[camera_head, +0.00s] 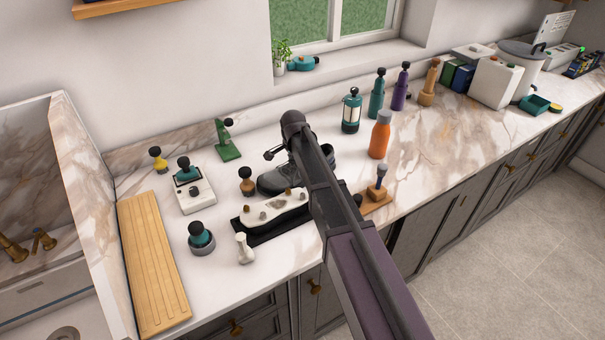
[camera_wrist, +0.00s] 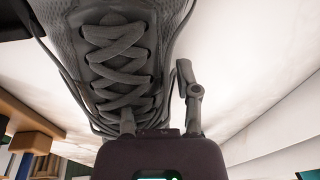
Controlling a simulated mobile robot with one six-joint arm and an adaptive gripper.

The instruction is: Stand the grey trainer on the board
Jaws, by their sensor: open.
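The grey trainer (camera_head: 279,181) stands on the worktop near the middle, partly hidden behind my arm in the head view. In the wrist view its laced upper (camera_wrist: 110,50) fills the upper left, close to my gripper. My gripper (camera_wrist: 158,105) is open, with one finger over the laces and the other to the right of the shoe. Whether either finger touches it I cannot tell. In the head view my gripper (camera_head: 279,152) is at the trainer, mostly hidden by my arm. A slatted wooden board (camera_head: 152,262) lies flat and bare at the left, beside the sink.
A black tray (camera_head: 243,234) with a pale spotted piece lies in front of the trainer. An orange bottle (camera_head: 380,137) stands right of my arm.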

